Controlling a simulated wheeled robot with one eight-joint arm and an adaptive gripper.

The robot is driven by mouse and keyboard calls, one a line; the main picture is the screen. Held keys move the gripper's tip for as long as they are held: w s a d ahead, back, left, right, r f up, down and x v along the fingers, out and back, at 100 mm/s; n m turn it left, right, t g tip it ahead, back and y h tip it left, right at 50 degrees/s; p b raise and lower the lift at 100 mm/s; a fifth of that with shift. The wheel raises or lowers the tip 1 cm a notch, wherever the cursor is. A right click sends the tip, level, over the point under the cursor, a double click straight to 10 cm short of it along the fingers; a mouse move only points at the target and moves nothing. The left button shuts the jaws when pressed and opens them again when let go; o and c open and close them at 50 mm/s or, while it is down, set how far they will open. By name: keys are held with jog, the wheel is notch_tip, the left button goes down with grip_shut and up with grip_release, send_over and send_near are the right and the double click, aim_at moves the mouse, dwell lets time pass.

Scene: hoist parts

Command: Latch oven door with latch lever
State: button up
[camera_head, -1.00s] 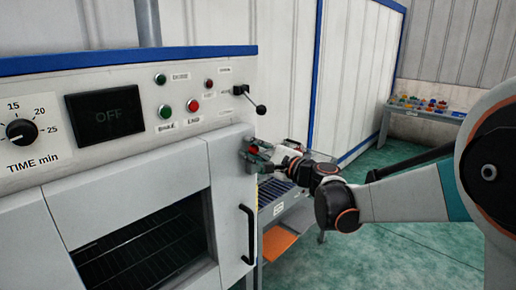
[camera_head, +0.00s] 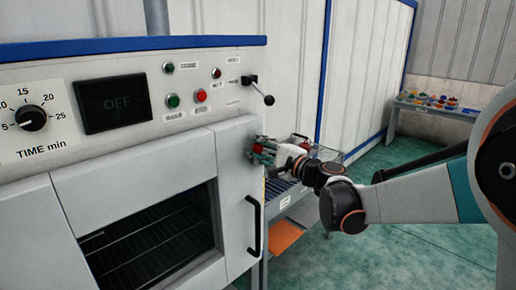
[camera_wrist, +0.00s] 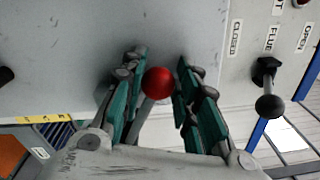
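The oven door (camera_head: 232,165) has a window onto wire racks and a black bar handle (camera_head: 253,225). It looks shut or nearly shut. A lever with a red ball knob (camera_wrist: 158,82), which looks like the latch lever, is at the door's upper right; the red knob (camera_head: 259,148) also shows small in the head view. My gripper (camera_wrist: 160,62) is open, with one green-padded finger on each side of the red knob. The right finger is very close to the knob; contact is unclear. The lever's base is mostly hidden by my gripper.
A black-ball flue lever (camera_head: 262,93) sits on the control panel above my gripper. The panel also has buttons, an off display (camera_head: 113,105) and a time dial (camera_head: 31,118). A roller table (camera_head: 285,200) stands right of the oven. Green floor lies open at right.

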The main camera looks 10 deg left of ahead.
jog(key=shift+o, duration=0.8)
jog(key=v, duration=0.8)
jog(key=s+d+f+n+g+h+b, duration=0.1)
jog(key=s+d+f+n+h+b, duration=0.2)
jog(key=s+d+f, duration=0.4)
jog(key=s+d+f+n+g+h+b, duration=0.2)
jog(key=s+d+f+h, duration=0.4)
jog(key=s, duration=0.7)
jog(key=s+d+f+n+g+h+b, duration=0.1)
jog(key=s+d+f+n+h+b, duration=0.3)
jog(key=s+d+f, duration=0.5)
jog(key=shift+s+d+n+g+h, duration=0.3)
jog(key=shift+s+d+n+h, duration=0.25)
jog(key=shift+s+n, duration=0.6)
